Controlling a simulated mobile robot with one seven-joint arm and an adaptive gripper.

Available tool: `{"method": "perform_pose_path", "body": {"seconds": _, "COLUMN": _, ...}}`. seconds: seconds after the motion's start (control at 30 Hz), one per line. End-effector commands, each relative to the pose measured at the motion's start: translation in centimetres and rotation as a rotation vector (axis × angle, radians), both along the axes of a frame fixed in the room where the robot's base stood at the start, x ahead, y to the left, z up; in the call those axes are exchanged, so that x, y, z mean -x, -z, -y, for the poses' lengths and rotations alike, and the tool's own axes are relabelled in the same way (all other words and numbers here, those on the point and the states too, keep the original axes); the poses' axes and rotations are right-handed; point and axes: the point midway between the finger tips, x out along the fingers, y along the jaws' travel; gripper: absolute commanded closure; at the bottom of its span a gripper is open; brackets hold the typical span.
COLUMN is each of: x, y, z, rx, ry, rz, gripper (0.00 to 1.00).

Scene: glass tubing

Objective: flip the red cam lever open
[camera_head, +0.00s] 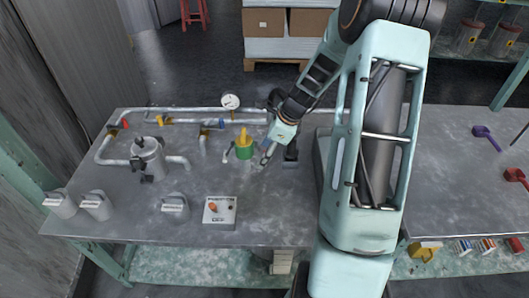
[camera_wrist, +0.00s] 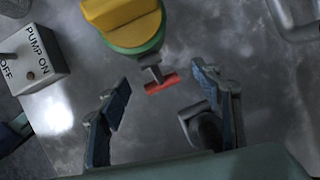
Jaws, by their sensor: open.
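The red cam lever (camera_wrist: 161,84) shows in the wrist view as a short red bar on a grey stem. The stem comes from the side of a green fitting (camera_wrist: 150,45) with a yellow top (camera_wrist: 120,15). In the head view the yellow and green fitting (camera_head: 244,150) stands on the bench, just left of my gripper (camera_head: 266,154). My gripper (camera_wrist: 160,77) is open, with one blue-padded finger on each side of the lever in the wrist view. No contact shows, and depth is hard to judge. The lever is hard to make out in the head view.
A pump switch box (camera_head: 219,211) stands in front of the fitting; it also shows in the wrist view (camera_wrist: 35,62). Pipes with a gauge (camera_head: 230,101) run behind. A grey pot (camera_head: 148,158) stands left. A grey bracket-like part (camera_wrist: 192,125) lies near my right finger.

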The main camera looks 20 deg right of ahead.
Motion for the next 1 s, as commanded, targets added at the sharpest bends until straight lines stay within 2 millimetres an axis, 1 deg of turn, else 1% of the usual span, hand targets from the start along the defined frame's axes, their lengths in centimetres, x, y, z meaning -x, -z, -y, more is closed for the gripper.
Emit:
{"method": "perform_pose_path", "body": {"seconds": 0.23, "x": -0.04, "y": 0.01, "z": -0.02, "rx": 0.000, "ry": 0.000, "rz": 0.000, "gripper": 0.42}}
{"method": "perform_pose_path", "body": {"seconds": 0.6, "x": -0.05, "y": -0.02, "z": 0.01, "rx": 0.000, "ry": 0.000, "rz": 0.001, "gripper": 0.82}}
{"method": "perform_pose_path", "body": {"seconds": 1.0, "x": -0.04, "y": -0.52, "z": 0.00, "rx": 0.046, "ry": -0.002, "rz": -0.018, "gripper": 0.82}}
